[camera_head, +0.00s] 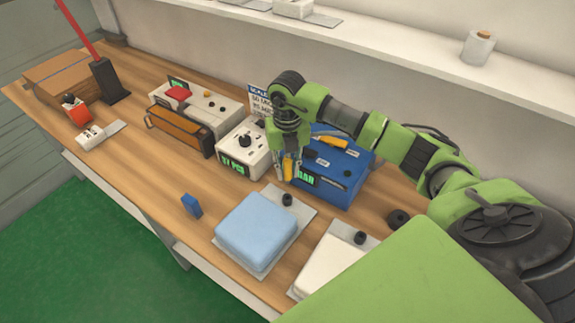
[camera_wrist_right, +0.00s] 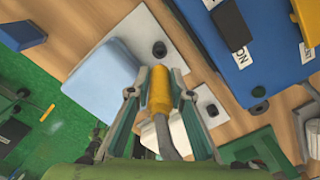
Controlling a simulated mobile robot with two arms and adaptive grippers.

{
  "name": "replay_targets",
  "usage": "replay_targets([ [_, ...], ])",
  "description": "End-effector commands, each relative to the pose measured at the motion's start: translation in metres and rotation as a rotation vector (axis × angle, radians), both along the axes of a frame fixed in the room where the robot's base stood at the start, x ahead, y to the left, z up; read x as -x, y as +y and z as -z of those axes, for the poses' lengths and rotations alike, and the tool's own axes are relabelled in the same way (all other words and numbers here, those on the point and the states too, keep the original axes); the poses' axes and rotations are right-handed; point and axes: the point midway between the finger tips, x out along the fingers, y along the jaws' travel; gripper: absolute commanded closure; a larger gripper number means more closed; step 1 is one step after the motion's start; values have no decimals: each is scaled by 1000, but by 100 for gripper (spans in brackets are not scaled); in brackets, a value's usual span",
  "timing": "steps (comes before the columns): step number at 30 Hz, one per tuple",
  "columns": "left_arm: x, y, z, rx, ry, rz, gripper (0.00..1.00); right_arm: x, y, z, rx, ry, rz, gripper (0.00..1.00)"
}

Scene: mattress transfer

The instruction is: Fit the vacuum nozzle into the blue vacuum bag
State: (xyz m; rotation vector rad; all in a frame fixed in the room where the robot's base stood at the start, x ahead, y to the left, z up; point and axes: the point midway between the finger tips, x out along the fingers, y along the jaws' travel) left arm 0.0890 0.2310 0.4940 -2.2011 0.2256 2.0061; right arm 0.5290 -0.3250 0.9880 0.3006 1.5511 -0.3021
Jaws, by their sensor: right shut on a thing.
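The blue vacuum bag (camera_head: 257,226) is a light blue, puffy block lying on a grey sheet on the bench; it also shows in the wrist view (camera_wrist_right: 103,68). Its black round port (camera_head: 287,199) sits on the sheet at the bag's far right corner and shows clearly in the wrist view (camera_wrist_right: 159,48). My right gripper (camera_head: 288,176) is shut on the yellow vacuum nozzle (camera_wrist_right: 160,90), with a grey hose (camera_wrist_right: 167,138) trailing from it. The nozzle is above and behind the port in the head view, apart from it. My left gripper is not in view.
A blue machine (camera_head: 335,172) stands right behind my right gripper, with a white device (camera_head: 243,150) to its left. A white bag (camera_head: 335,262) with its own black port (camera_head: 360,238) lies to the right. A small blue block (camera_head: 191,206) stands left of the blue bag.

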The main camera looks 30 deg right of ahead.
Motion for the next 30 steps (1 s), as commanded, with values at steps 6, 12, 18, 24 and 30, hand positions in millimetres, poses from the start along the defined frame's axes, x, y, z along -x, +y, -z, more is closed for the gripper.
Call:
replay_targets([
  [6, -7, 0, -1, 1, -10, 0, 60, 0, -1, 0, -1, -1, 12, 100],
  [12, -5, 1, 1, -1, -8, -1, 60, 0, -1, 1, -1, -1, 10, 100],
  [18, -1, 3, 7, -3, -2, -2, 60, 0, 0, 8, -1, 0, 9, 100],
  [24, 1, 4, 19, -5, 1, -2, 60, 0, 0, 22, -1, 1, 8, 100],
  [30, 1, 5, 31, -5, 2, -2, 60, 0, 0, 38, -1, 0, 8, 100],
])
